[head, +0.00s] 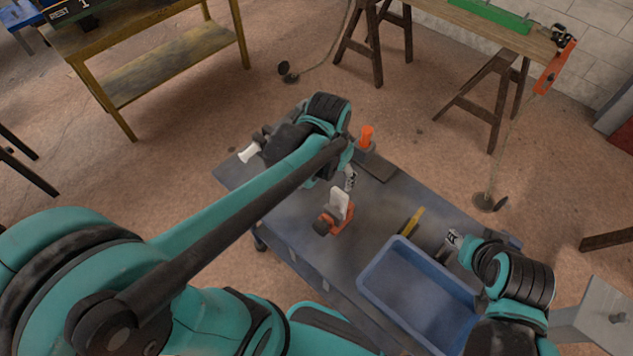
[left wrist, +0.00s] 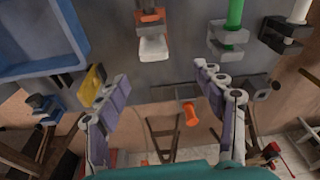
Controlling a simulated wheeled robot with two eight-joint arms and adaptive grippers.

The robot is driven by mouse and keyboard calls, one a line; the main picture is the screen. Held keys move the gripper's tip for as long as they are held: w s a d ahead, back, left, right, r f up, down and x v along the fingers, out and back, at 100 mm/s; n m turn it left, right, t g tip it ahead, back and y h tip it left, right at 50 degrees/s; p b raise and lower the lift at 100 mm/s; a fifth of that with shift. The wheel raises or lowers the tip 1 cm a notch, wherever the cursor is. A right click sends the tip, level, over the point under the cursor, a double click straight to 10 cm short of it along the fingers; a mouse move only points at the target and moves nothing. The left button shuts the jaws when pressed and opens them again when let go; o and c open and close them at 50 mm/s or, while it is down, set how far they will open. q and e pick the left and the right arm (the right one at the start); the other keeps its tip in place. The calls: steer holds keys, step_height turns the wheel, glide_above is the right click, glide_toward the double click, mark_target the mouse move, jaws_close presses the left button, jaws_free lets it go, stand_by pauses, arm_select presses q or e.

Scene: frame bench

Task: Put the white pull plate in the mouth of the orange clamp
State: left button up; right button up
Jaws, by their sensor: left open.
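The white pull plate (head: 339,203) stands upright at the orange clamp (head: 343,230) on the grey bench. In the left wrist view the plate (left wrist: 153,47) meets the orange clamp (left wrist: 150,17) and appears to sit in its mouth; how deep I cannot tell. My left gripper (head: 350,180) is just beyond the plate in the head view, partly hidden by its own arm. In the left wrist view its fingers (left wrist: 160,75) are spread and empty, apart from the plate. My right gripper (head: 452,241) is beside the blue tray; its jaw opening is unclear.
The blue tray (head: 366,283) stands at the bench's near right. A yellow-and-black tool (head: 411,222) lies beside it. An orange cylinder (head: 366,136) stands in a grey holder. In the left wrist view, green (left wrist: 235,14) and white (left wrist: 298,11) cylinders sit in other clamps.

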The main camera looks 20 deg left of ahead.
arm_select(q)
steer(key=s+a+r+n+t, duration=0.2)
steer(key=s+a+r+t, duration=0.1)
steer(key=s+t, duration=0.2)
steer(key=shift+s+r+n, duration=0.4)
steer(key=shift+s, duration=0.95)
steer(key=shift+w+a, duration=0.1)
step_height(320, 180, down, 8)
steer(key=b, duration=0.8)
steer(key=shift+f, duration=0.1)
